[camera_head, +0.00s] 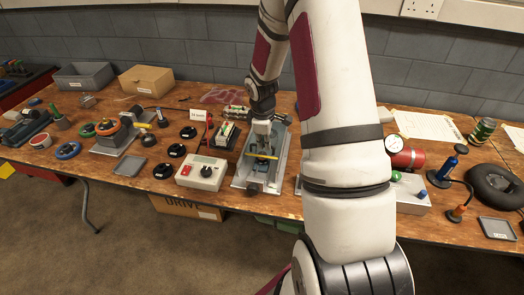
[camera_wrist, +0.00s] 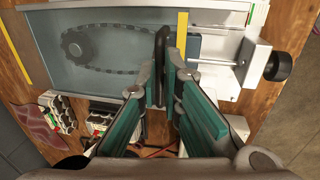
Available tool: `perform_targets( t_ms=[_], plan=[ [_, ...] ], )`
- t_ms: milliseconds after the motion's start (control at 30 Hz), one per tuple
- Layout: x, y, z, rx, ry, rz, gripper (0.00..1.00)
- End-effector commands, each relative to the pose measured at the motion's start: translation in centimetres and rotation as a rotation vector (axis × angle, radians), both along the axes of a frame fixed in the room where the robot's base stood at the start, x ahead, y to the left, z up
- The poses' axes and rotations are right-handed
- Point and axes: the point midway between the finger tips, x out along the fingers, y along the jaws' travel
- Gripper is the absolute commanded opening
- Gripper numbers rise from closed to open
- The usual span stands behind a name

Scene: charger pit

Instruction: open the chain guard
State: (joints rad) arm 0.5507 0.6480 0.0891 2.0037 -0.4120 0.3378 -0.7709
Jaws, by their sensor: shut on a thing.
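The chain guard (camera_wrist: 60,38) appears in the wrist view as a grey-blue see-through panel over a dark chain loop (camera_wrist: 135,72) and a toothed sprocket (camera_wrist: 76,44). A black bar handle (camera_wrist: 162,42) stands at its right part. My gripper (camera_wrist: 164,88) has its green-sided fingers closed around the near end of this handle. In the head view my gripper (camera_head: 263,128) reaches down over the grey chain unit (camera_head: 242,183) on the bench. My arm hides part of that unit, and I cannot tell whether the guard is raised at all.
A black knob (camera_wrist: 278,66) on a pale block sits right of the handle. In the head view, a white control box (camera_head: 200,173) stands close left of the unit. A red cylinder with gauge (camera_head: 408,158) lies to the right. Battery packs sit behind the unit.

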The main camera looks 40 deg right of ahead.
Motion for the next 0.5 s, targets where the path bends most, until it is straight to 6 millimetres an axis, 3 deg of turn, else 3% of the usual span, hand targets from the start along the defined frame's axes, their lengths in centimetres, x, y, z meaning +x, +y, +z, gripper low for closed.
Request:
perform_targets(
  t_ms=[200, 367, 500],
  plan=[
    [3.4, -4.5, -0.2, 0.0, -0.003, -0.004, 0.0],
    [5.0, -6.5, -0.2, 0.0, 0.001, 0.0, 0.0],
    [4.8, -6.2, -0.2, 0.002, 0.004, 0.002, 0.28]
  ],
)
